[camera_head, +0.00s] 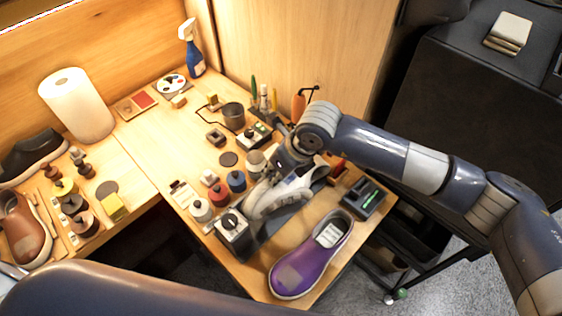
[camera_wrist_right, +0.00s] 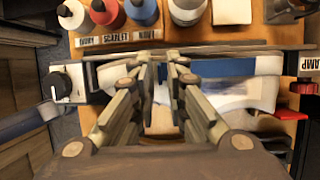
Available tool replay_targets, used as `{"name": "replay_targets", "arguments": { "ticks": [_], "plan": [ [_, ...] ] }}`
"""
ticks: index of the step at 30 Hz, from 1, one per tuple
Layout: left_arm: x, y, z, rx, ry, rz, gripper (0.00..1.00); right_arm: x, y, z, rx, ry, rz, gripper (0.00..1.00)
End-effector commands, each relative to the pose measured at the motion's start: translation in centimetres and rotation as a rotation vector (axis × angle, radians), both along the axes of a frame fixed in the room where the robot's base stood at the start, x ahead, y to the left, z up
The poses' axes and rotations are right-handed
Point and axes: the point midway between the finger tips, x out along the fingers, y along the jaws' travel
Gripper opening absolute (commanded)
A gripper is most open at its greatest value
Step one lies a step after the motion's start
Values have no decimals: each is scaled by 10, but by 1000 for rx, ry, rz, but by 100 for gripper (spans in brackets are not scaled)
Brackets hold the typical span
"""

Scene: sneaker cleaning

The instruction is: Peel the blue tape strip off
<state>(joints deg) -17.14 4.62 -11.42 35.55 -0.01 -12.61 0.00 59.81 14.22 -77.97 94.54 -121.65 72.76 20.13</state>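A white sneaker (camera_head: 283,196) is held on a dark stand near the bench's front edge. In the right wrist view the white sneaker (camera_wrist_right: 258,92) lies under and behind my fingers, with a blue strip (camera_wrist_right: 228,67) along it. That strip looks like the tape; I cannot make it out in the head view. My right gripper (camera_head: 283,160) is over the sneaker. In the wrist view my right gripper's fingers (camera_wrist_right: 160,62) are close together with a narrow gap and nothing clearly held. Whether they touch the strip is unclear. My left gripper is out of view.
A purple shoe (camera_head: 311,256) lies at the bench's front edge. A box with a knob (camera_head: 232,232) stands left of the sneaker, a dark device (camera_head: 363,197) right of it. Paint bottles (camera_head: 236,181) stand behind. A paper roll (camera_head: 76,104) is at far left.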

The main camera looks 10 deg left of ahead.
Motion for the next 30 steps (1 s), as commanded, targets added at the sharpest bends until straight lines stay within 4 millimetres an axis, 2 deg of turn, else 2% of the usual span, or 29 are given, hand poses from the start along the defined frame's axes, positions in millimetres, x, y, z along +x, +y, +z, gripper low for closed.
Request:
{"name": "replay_targets", "arguments": {
  "ticks": [11, 12, 14, 30],
  "plan": [
    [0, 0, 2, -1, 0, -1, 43, 1, 3, -8, 1, -1, 2, 13],
    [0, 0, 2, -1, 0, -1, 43, 1, 3, -8, 1, -1, 2, 11],
    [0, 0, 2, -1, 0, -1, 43, 1, 3, -8, 1, -1, 2, 0],
    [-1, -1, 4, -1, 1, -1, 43, 1, 2, -3, 1, -1, 1, 0]
  ]
}}
